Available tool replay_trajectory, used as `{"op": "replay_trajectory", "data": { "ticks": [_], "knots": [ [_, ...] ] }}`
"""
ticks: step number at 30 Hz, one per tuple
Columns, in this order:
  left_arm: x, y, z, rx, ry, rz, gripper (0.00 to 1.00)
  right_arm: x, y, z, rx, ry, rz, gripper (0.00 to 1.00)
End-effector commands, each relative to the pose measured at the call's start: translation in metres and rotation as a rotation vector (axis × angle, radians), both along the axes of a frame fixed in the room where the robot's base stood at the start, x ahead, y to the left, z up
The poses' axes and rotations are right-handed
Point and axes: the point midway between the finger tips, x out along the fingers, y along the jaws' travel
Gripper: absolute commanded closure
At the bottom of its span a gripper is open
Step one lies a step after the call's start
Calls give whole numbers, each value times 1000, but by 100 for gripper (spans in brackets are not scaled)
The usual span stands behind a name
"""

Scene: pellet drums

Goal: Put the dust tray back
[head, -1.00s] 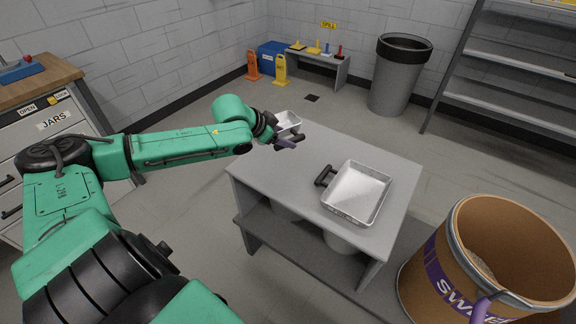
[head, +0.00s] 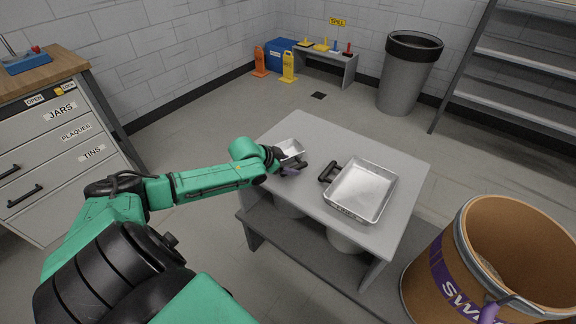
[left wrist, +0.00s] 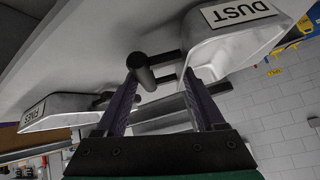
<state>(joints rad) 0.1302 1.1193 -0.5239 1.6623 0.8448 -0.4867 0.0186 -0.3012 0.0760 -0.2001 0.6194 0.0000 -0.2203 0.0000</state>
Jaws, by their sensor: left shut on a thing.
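My right gripper is not in view.
A brown drum (head: 430,270) stands at the lower right. A grey bin (head: 408,75) and a drawer cabinet (head: 60,150) stand farther off. The table's back right is clear.

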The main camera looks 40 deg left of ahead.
Motion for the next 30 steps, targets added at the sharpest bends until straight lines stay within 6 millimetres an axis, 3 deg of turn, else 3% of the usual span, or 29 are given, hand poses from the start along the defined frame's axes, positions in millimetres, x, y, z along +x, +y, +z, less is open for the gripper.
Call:
{"op": "replay_trajectory", "data": {
  "ticks": [9,10,12,21,30],
  "knots": [
    [1,0,-4,1,-2,0,100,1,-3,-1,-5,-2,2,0],
    [0,0,-5,0,-1,0,25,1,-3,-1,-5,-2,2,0],
    [0,0,-5,0,-1,0,0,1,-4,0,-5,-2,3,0],
    [0,0,-1,1,-1,0,0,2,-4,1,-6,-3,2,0],
    [-31,8,27,7,5,2,0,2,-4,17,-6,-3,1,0]
  ]
}}
